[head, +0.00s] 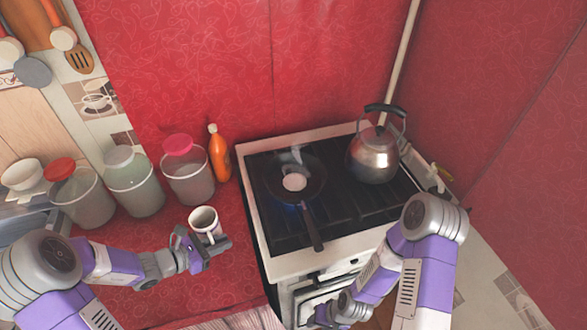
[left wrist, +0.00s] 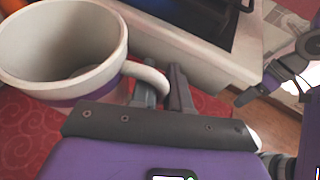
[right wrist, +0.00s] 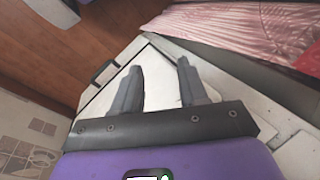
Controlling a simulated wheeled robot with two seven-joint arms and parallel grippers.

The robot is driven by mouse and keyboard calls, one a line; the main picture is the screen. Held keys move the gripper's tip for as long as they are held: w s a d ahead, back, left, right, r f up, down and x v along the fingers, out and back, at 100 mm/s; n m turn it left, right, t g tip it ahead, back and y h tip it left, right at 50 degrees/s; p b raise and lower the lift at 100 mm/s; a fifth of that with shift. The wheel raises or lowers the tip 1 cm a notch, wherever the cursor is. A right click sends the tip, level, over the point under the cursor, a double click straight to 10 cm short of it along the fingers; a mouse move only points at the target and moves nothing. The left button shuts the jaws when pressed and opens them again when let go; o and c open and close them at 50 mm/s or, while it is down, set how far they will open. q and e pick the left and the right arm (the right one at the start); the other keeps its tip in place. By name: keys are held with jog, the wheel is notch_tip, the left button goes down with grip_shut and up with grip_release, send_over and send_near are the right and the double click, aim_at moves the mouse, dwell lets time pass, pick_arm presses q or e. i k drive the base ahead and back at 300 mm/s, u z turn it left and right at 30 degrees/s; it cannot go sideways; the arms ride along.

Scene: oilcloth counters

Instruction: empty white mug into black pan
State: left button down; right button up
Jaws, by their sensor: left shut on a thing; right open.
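The white mug (head: 204,221) is upright at the left of the stove, over the red counter. My left gripper (head: 205,246) is shut on its handle, which shows between the fingers in the left wrist view. In that view the mug (left wrist: 62,45) shows a wide open rim and a purple band; its bottom is partly in shadow. The black pan (head: 297,180) sits on the stove's back left burner with its handle towards the front. A pale round patch and wisps of steam show in the pan. My right gripper (right wrist: 160,85) is open and empty, low in front of the stove.
A steel kettle (head: 374,155) stands right of the pan on the stove (head: 340,215). An orange bottle (head: 218,152) and several lidded jars, one pink-lidded (head: 188,172), line the back of the red counter (head: 160,285). The front of the counter is mostly clear.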

aim_at(273, 177)
jog(key=k, duration=0.95)
jog(key=z, duration=1.35)
jog(key=k, duration=0.8)
jog(key=u, duration=0.65)
jog(key=i, duration=0.5)
